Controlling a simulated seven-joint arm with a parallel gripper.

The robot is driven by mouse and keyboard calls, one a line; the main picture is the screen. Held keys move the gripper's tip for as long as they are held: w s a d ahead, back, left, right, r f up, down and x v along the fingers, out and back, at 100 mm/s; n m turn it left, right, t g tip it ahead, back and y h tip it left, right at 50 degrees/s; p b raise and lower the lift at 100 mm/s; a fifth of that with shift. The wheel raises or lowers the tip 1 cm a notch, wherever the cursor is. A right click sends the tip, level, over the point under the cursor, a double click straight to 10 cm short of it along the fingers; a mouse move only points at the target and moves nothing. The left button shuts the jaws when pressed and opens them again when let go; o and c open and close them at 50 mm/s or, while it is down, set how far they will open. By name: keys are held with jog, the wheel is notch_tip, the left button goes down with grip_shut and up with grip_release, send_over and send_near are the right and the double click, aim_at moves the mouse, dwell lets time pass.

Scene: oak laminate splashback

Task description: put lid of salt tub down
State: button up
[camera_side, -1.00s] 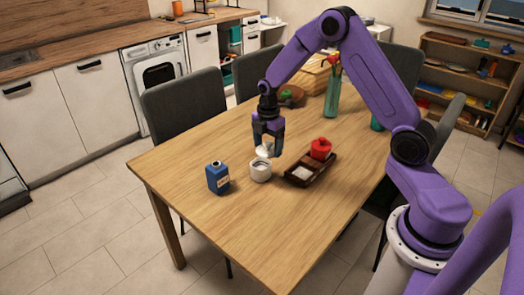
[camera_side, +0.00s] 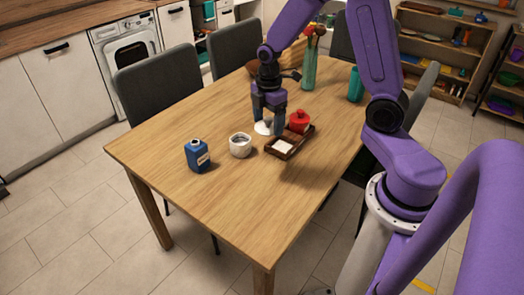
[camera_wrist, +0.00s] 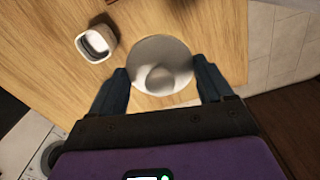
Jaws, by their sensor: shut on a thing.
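The lid (camera_side: 262,128) of the salt tub is a pale white round disc with a raised middle knob. My gripper (camera_side: 269,124) is shut on it; in the wrist view the lid (camera_wrist: 160,50) sits between the two fingers. It is at or just above the table; I cannot tell whether it touches. The salt tub (camera_side: 240,145) is white and stands open on the table, in front of and left of the lid. It also shows at upper left in the wrist view (camera_wrist: 96,43).
A dark tray (camera_side: 283,147) with a red pot (camera_side: 299,121) and a white item lies close to the right of the lid. A blue bottle (camera_side: 198,155) stands left of the tub. A green vase (camera_side: 309,70) is farther back. The table's front (camera_side: 235,215) is clear.

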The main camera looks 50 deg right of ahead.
aim_at(264, 133)
jog(key=m, duration=0.1)
jog(key=a+m, duration=0.1)
jog(key=m, duration=0.2)
jog(key=shift+s+a+f, duration=0.2)
jog(key=shift+a, duration=0.2)
jog(key=m, duration=0.1)
jog(key=a+m, duration=0.1)
jog(key=m, duration=0.2)
jog(key=shift+s+a+f+m, duration=0.1)
jog(key=shift+s+a+m, duration=0.15)
jog(key=shift+m, duration=0.05)
jog(key=shift+w+d+n, duration=0.15)
jog(key=shift+d+n, duration=0.25)
jog(key=shift+n, duration=0.4)
jog(key=n, duration=0.1)
jog(key=d+n, duration=0.1)
jog(key=n, duration=0.2)
jog(key=shift+w+d+r, duration=0.2)
jog(key=shift+d, duration=0.1)
jog(key=n, duration=0.1)
jog(key=d+n, duration=0.1)
jog(key=n, duration=0.1)
jog(key=d+n, duration=0.1)
jog(key=n, duration=0.1)
jog(key=shift+w+r, duration=0.15)
jog(key=shift+w, duration=0.1)
